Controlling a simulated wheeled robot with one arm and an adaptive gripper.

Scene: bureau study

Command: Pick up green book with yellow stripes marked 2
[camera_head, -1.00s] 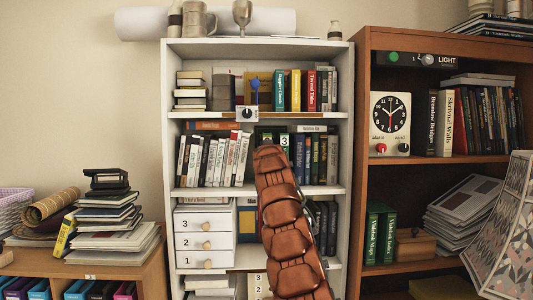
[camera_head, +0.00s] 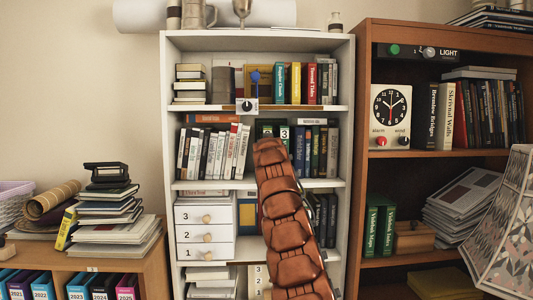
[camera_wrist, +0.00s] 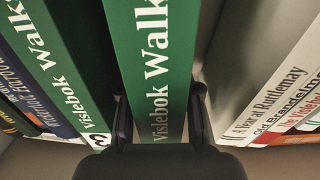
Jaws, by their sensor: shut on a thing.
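In the wrist view a green book (camera_wrist: 153,62) with white "Visiebok Walk" lettering stands between the two fingers of my gripper (camera_wrist: 160,112), which is shut on it. Its number and any yellow stripes are not visible there. A second green book (camera_wrist: 62,70), marked 3, stands to its left in that view. In the head view the green book (camera_head: 264,130) shows only partly above my arm, on the white bookcase's middle shelf, just left of the one marked 3 (camera_head: 284,134). My gripper is hidden behind my arm in that view.
White books (camera_head: 214,153) stand left of the green ones, with dark books (camera_head: 315,152) to the right. The white bookcase (camera_head: 349,200) has side walls. A lampshade (camera_head: 505,225) is at right.

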